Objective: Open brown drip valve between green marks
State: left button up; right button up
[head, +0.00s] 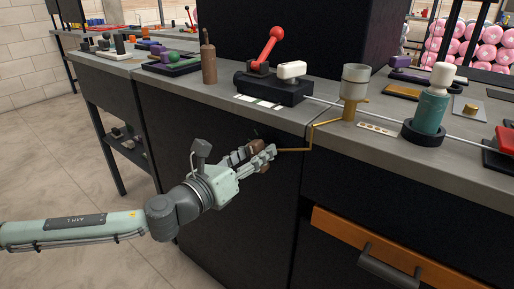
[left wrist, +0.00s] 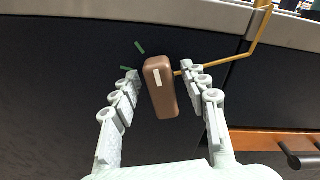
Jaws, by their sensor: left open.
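The brown drip valve (left wrist: 160,95) is a rounded block with a white stripe, standing almost upright in the left wrist view. Two green marks, one upper (left wrist: 139,47) and one lower (left wrist: 125,68), lie on the dark cabinet front, up and left of the valve's top. The stripe points upward, to the right of both marks. My left gripper (left wrist: 160,75) is open, with its fingers on either side of the valve and gaps visible. In the head view my left gripper (head: 257,156) is at the cabinet front below the counter edge and largely hides the valve.
A thin brass pipe (head: 315,133) runs from the valve up to a cup stand (head: 355,85) on the counter (head: 220,98). A black box with a red lever (head: 270,47) stands above. An orange drawer front (head: 370,242) is at lower right. The floor at left is clear.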

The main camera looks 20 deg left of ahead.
pick_arm(q)
jog(key=shift+w+d, duration=0.15)
jog(key=shift+w, duration=0.15)
pick_arm(e)
jog(key=shift+s+d+f, duration=0.1)
jog(key=shift+s+f, duration=0.05)
jog(key=shift+f, duration=0.15)
pick_arm(q)
grip_shut()
jog(key=shift+n, duration=0.6)
jog(key=n, duration=0.3)
jog(key=shift+f+b, duration=0.15)
jog(key=shift+b, duration=0.25)
jog(key=shift+a+n, duration=0.2)
jog(key=shift+n, duration=0.5)
jog(key=shift+w+a+f+n, duration=0.1)
jog(key=shift+n, duration=1.2)
pick_arm(e)
jog(key=shift+w+a+r, duration=0.15)
jog(key=shift+w+r, duration=0.25)
jog(key=shift+r, duration=0.4)
jog(key=shift+w+a+r, duration=0.1)
jog(key=shift+w+r, duration=0.25)
jog(key=shift+r, duration=0.45)
